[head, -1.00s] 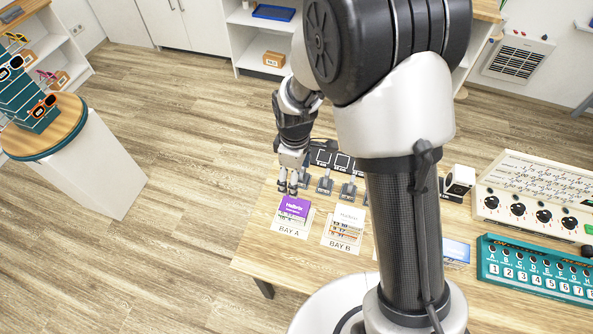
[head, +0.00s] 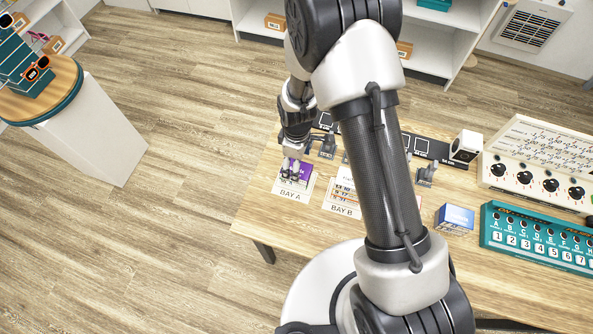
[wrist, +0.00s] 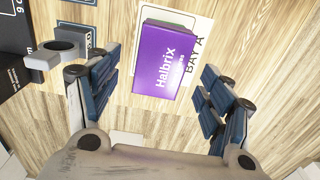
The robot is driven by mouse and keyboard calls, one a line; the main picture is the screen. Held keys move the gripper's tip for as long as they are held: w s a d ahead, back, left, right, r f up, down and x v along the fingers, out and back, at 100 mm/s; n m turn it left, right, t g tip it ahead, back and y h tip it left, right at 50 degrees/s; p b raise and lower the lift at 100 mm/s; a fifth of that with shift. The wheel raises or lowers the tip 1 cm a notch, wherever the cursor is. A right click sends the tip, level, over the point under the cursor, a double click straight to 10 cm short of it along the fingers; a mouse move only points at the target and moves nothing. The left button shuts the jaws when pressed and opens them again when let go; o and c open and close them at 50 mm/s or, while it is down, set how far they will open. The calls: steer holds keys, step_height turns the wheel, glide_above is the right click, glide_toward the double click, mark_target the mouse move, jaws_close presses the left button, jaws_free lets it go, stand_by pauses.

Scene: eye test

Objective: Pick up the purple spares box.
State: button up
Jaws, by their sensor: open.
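In the head view the purple box (head: 304,172) shows partly behind my gripper (head: 293,168) at the table's left end. In the wrist view my gripper (wrist: 160,92) is open, with one blue-padded finger to the left of the box and one to the right. The box lies ahead of the fingers in that picture, and I see no finger touching it. How high the fingertips are above the box I cannot tell.
A grey stand (wrist: 62,52) is close to the left finger in the wrist view. BAY B's box (head: 345,190) stands to the right in the head view. A blue-and-white box (head: 455,218) and a teal panel (head: 540,238) are farther right.

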step_height(320, 180, down, 4)
steer(key=shift+f+b, duration=0.1)
steer(key=shift+b, duration=0.35)
steer(key=shift+s, duration=0.1)
steer(key=shift+c, duration=0.3)
steer(key=c, duration=1.1)
steer(key=shift+r, duration=0.2)
steer(key=shift+c, duration=0.2)
